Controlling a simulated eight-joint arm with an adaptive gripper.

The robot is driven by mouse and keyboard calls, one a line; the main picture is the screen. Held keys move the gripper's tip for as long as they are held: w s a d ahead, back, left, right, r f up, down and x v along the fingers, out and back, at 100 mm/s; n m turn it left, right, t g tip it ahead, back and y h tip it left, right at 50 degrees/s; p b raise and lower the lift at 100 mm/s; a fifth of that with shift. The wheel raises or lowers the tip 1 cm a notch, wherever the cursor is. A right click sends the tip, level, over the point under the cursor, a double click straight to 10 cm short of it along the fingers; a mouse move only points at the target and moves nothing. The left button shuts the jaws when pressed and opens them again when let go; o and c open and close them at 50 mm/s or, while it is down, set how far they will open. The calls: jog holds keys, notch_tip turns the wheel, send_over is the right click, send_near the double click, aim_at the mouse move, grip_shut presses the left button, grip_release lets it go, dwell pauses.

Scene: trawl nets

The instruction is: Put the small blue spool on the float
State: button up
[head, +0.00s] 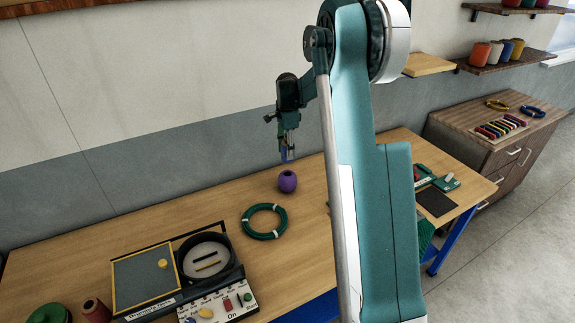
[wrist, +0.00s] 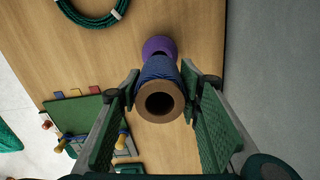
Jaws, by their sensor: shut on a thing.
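My gripper (head: 287,152) is shut on the small blue spool and holds it above the table. In the wrist view the blue spool (wrist: 158,70) sits between the two green fingers, with the open end of its brown core facing the camera. In the head view only a bit of blue shows between the fingertips. The purple float (head: 287,181) stands on the table just below the gripper, with a small gap between them. In the wrist view the float (wrist: 159,46) shows partly behind the spool.
A coil of green rope (head: 263,221) lies on the table (head: 310,215) in front of the float. A box with a round dish and a control panel (head: 220,303) stands at the left front. A green board with tools (wrist: 80,113) shows in the wrist view.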

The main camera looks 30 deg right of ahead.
jog(key=shift+f, duration=1.5)
jog(key=shift+f, duration=0.1)
jog(key=shift+f, duration=1.8)
jog(key=shift+f, duration=0.15)
jog(key=o, duration=0.9)
jog(key=shift+r, duration=0.2)
notch_tip(320, 180, up, 12)
